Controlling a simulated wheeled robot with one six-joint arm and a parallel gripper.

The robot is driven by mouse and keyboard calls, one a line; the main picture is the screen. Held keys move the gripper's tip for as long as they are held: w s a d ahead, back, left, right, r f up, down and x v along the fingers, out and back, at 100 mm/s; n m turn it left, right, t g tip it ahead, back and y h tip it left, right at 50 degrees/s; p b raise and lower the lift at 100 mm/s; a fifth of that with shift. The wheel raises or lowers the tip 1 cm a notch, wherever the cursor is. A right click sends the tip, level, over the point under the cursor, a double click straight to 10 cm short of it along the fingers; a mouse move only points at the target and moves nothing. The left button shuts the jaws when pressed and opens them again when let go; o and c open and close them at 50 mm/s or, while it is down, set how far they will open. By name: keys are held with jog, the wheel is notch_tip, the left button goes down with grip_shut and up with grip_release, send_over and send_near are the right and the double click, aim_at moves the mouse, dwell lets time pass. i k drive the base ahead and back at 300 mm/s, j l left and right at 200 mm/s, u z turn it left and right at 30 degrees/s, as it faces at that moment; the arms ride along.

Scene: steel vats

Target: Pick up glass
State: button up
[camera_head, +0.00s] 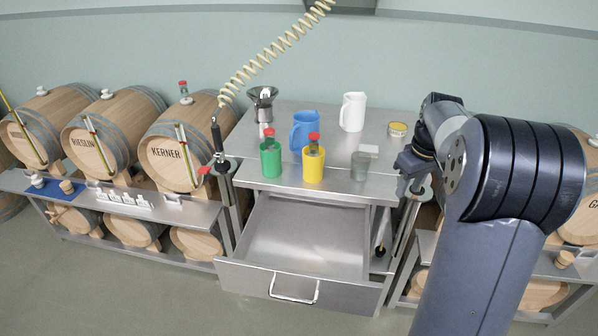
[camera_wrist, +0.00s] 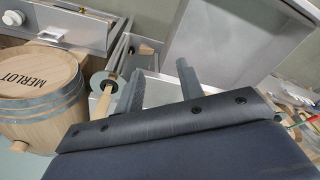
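The glass (camera_head: 360,166) is a grey, see-through tumbler. It stands upright at the front right of the steel table top (camera_head: 330,184), right of the yellow cup, in the head view. I do not make it out in the wrist view. My gripper (camera_head: 403,186) is just right of the table's right edge, apart from the glass, and partly hidden by my own arm in the head view. In the wrist view my gripper (camera_wrist: 160,70) has its two fingers spread, with nothing between them.
A yellow cup (camera_head: 313,170) and a green cup (camera_head: 270,162) hold red-capped bottles. A blue jug (camera_head: 304,128), white jug (camera_head: 352,112) and small tin (camera_head: 397,130) stand behind. A drawer (camera_head: 300,285) is pulled open below. Barrels (camera_head: 180,150) flank the table.

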aim_at(360, 168)
jog(key=i+l+u, duration=0.1)
jog(key=l+u, duration=0.3)
jog(key=i+l+u, duration=0.1)
jog(key=u, duration=0.3)
jog(key=l+u, duration=0.85)
jog(key=k+l, duration=0.1)
jog(key=l, duration=0.35)
jog(key=l+u, duration=0.1)
jog(key=l, duration=0.35)
jog(key=k+l, duration=0.15)
jog(key=l, duration=0.3)
jog(key=u, duration=0.05)
